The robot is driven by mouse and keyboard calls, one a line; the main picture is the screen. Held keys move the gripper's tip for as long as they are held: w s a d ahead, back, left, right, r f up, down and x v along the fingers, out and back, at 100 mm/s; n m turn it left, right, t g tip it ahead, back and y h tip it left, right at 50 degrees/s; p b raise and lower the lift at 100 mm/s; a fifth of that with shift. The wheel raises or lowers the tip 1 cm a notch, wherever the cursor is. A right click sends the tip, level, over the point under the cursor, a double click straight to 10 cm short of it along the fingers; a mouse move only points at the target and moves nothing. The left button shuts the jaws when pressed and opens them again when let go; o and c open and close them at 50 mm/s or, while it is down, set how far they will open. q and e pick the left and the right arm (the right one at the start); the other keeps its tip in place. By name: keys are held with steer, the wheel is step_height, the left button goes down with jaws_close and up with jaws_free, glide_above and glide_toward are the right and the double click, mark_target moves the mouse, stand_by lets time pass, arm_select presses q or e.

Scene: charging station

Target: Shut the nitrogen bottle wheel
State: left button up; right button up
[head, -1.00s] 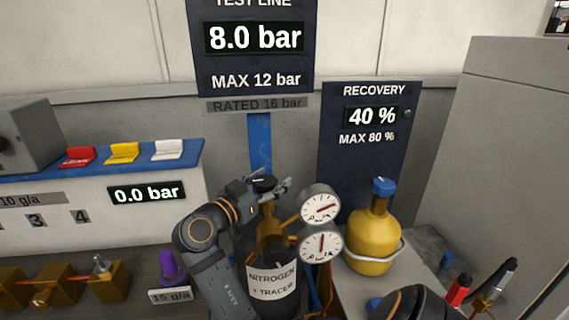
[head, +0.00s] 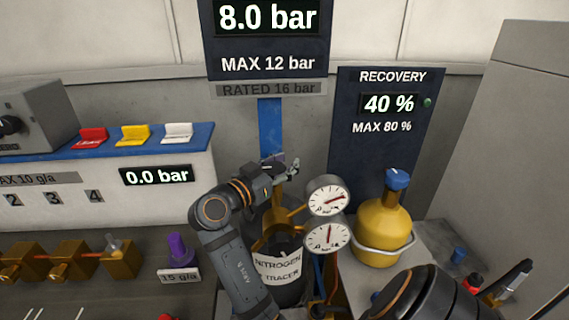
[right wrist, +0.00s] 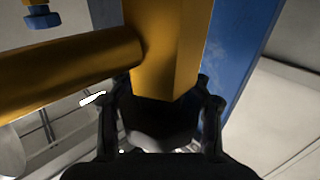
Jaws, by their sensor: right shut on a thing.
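The nitrogen bottle (head: 282,291) is dark with a white "NITROGEN + TRACER" label and stands in the lower middle of the head view. A brass valve with two round gauges (head: 327,194) sits at its top. My right gripper (head: 282,170) is at the top of this valve, its arm reaching up along the bottle's left side. In the right wrist view my right gripper (right wrist: 160,132) is shut on a dark part between its fingers, apparently the wheel (right wrist: 165,112), under the brass valve body (right wrist: 170,45). The arm and gripper hide most of the wheel. My left gripper is not in view.
A yellow recovery bottle (head: 380,232) stands close to the right of the gauges. A blue post (head: 270,125) rises behind the valve. The test line sign (head: 268,40) reads 8.0 bar. Brass fittings (head: 70,262) and a purple knob (head: 177,246) are at left.

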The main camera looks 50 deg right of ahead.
steer(key=shift+f, duration=0.15)
steer(key=shift+c, duration=0.8)
steer(key=shift+c, duration=0.2)
steer(key=shift+f+b, duration=0.1)
steer(key=shift+b, duration=0.2)
steer(key=shift+s+m+g, duration=0.1)
steer(key=shift+m+g, duration=0.2)
steer(key=shift+g, duration=0.2)
steer(key=m+g+b, duration=0.1)
steer(key=g+b, duration=0.1)
steer(key=s+m+g+b, duration=0.1)
steer(key=m+g+b, duration=0.1)
steer(key=g+b, duration=0.1)
steer(key=shift+s+f+m+g+y, duration=0.1)
steer(key=shift+m+g+y, duration=0.2)
steer(key=shift+s+a+r+m+g+y+b, duration=0.2)
steer(key=shift+m+g+y+b, duration=0.35)
steer(key=shift+m+g+b, duration=0.45)
steer(key=shift+s+a+m+g+y+b, duration=0.1)
steer(key=shift+s+m+g+y+b, duration=0.35)
steer(key=shift+g, duration=0.85)
steer(key=shift+w+m, duration=0.1)
steer(key=shift+m, duration=0.15)
